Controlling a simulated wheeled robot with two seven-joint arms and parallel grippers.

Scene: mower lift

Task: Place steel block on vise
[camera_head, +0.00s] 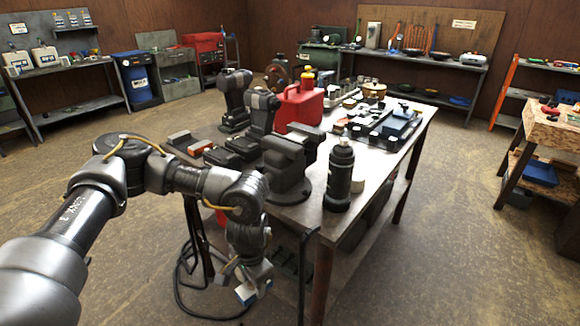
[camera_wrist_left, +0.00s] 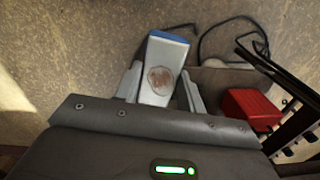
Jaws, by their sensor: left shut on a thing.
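My left gripper (camera_head: 246,276) hangs low in front of the workbench's near edge, below the tabletop. It is shut on the steel block (camera_wrist_left: 160,72), a pale grey block with a blue end and a brownish round mark. The block's blue end (camera_head: 251,294) also shows in the head view. In the left wrist view the two fingers of the gripper (camera_wrist_left: 162,88) stand on either side of the block. The dark grey vise (camera_head: 289,165) stands on the near end of the workbench, above and to the right of the gripper. My right gripper is not in view.
The workbench (camera_head: 375,165) also bears a black bottle (camera_head: 340,175) right of the vise, power tools (camera_head: 235,95) and a red jerry can (camera_head: 298,107) behind it. A red object (camera_wrist_left: 250,108) and a black cable (camera_wrist_left: 235,22) lie below. Open floor surrounds the bench.

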